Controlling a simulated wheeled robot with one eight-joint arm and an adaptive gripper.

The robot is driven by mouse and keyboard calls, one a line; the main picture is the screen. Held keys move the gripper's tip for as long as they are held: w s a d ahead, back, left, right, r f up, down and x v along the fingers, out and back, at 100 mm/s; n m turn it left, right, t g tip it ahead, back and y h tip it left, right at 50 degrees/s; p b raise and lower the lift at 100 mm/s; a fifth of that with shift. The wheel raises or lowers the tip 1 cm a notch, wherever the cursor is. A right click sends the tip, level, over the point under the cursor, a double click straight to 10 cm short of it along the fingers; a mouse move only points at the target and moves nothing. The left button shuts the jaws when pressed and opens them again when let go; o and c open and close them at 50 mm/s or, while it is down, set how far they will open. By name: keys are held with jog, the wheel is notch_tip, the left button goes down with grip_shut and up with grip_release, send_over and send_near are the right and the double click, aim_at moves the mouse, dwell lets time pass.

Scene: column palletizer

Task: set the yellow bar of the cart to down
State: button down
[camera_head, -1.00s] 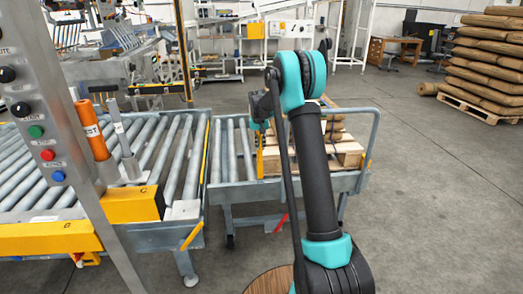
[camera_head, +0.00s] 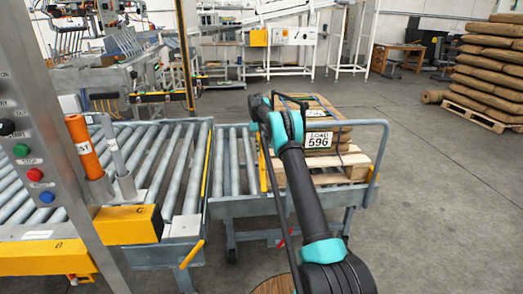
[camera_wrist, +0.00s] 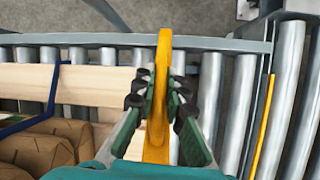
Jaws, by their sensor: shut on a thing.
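The yellow bar (camera_wrist: 164,58) runs lengthwise through the middle of the wrist view, above the rollers and beside the pallet. My gripper (camera_wrist: 161,98) has a finger on each side of it and is shut on it. In the head view the yellow bar (camera_head: 263,172) shows as a thin strip between the cart's rollers and the pallet, partly hidden by my arm. The cart (camera_head: 240,207) stands against the right side of the conveyor. My fingertips are not clear in the head view, so the bar's exact tilt is hard to tell.
A wooden pallet (camera_head: 347,177) with sacks labelled 596 (camera_head: 318,141) sits on the cart, close to the bar. The roller conveyor (camera_head: 150,165) and a button post (camera_head: 55,170) are on the left. Open floor (camera_head: 440,210) lies to the right.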

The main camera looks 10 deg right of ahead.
aim_at(261, 146)
jog(key=shift+w+f, duration=0.15)
jog(key=shift+w, duration=0.2)
jog(key=c, duration=1.6)
grip_release()
jog(key=shift+o, duration=0.2)
notch_tip(261, 146, up, 10)
